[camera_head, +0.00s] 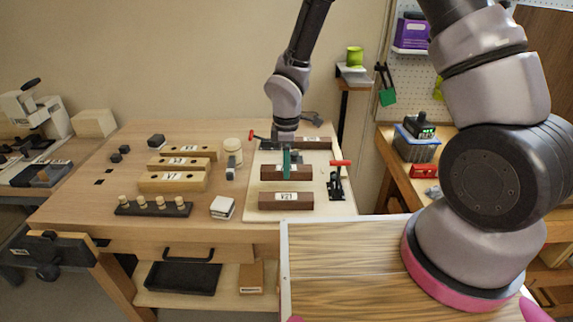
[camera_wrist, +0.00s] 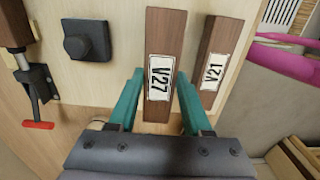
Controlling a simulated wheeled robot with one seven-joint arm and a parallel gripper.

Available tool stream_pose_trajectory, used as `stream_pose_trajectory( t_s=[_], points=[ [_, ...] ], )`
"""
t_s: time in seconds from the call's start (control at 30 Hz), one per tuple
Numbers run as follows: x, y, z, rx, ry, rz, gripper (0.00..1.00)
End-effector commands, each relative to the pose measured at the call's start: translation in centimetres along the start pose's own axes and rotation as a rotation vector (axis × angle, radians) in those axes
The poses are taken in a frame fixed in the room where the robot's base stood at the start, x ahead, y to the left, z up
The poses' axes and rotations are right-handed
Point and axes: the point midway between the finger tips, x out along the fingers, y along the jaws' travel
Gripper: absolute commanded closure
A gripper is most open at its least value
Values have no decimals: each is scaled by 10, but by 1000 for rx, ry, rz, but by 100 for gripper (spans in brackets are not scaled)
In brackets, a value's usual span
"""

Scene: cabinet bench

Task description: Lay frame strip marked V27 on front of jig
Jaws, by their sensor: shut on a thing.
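The brown frame strip marked V27 (camera_wrist: 159,70) is between my gripper's teal fingers (camera_wrist: 160,77) in the wrist view; the gripper is shut on it. In the head view my gripper (camera_head: 287,165) holds this strip (camera_head: 270,172) over the middle of the pale jig board (camera_head: 330,209). I cannot tell if the strip touches the board. A brown strip marked V21 (camera_head: 286,199) lies at the board's front, nearly parallel to V27 and apart from it; it also shows in the wrist view (camera_wrist: 214,65). Another brown strip (camera_head: 314,143) lies at the back, its label unreadable.
A red-handled clamp (camera_head: 337,183) stands at the board's right edge, another (camera_head: 256,137) at its back left. Pale labelled wooden strips (camera_head: 172,182) lie left on the bench. A dark peg rack (camera_head: 153,208) and a white block (camera_head: 222,208) are near the front.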

Motion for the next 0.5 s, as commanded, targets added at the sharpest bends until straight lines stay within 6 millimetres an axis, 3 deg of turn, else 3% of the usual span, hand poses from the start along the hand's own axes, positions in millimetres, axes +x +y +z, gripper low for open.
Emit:
stream_pose_trajectory(
  t_s=[0.5],
  points=[
    [6,0,0,0,0,0,100]
  ],
)
